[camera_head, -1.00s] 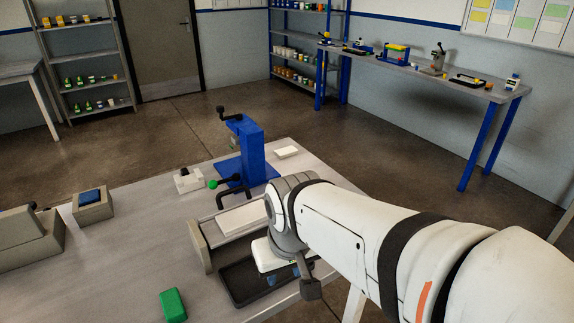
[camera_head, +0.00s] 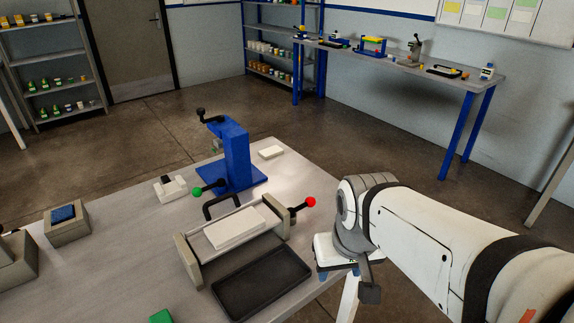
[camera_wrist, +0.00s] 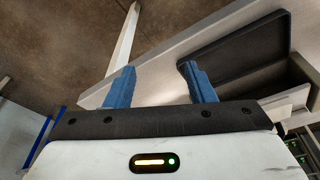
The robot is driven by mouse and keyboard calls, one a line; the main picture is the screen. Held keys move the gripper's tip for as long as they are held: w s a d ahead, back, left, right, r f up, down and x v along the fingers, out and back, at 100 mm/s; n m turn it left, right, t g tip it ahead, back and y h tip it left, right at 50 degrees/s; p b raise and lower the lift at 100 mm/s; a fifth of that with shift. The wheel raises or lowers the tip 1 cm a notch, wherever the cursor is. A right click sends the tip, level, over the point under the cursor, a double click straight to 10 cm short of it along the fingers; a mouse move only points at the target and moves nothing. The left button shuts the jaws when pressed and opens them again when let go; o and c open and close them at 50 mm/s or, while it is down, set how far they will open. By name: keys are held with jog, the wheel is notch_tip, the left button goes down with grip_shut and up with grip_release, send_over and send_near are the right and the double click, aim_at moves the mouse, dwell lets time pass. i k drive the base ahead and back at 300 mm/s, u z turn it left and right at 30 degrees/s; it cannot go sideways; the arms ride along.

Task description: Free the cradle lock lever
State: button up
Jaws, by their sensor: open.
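The cradle (camera_head: 190,262) stands on the grey table with two grey end plates and a white slab (camera_head: 235,228) between them. A short lever with a red knob (camera_head: 310,202) sticks out at its right end plate. A lever with a green knob (camera_head: 197,191) shows at the left, by the blue press stand. I cannot tell from the labels which is the lock lever. My gripper (camera_head: 337,274) is right of and below the red knob, apart from it, near the table's right edge. In the wrist view my gripper (camera_wrist: 152,72) has two blue fingers spread apart with nothing between them.
A black tray (camera_head: 262,283) lies in front of the cradle and also shows in the wrist view (camera_wrist: 235,45). The blue press stand (camera_head: 236,155) rises behind. A green block (camera_head: 161,316) is at the bottom edge. Floor is clear beyond the table's right edge.

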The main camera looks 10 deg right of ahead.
aim_at(310, 202)
jog(key=z, duration=0.05)
jog(key=k, duration=1.35)
jog(key=z, duration=0.3)
jog(key=i, duration=1.8)
jog(key=u, duration=0.7)
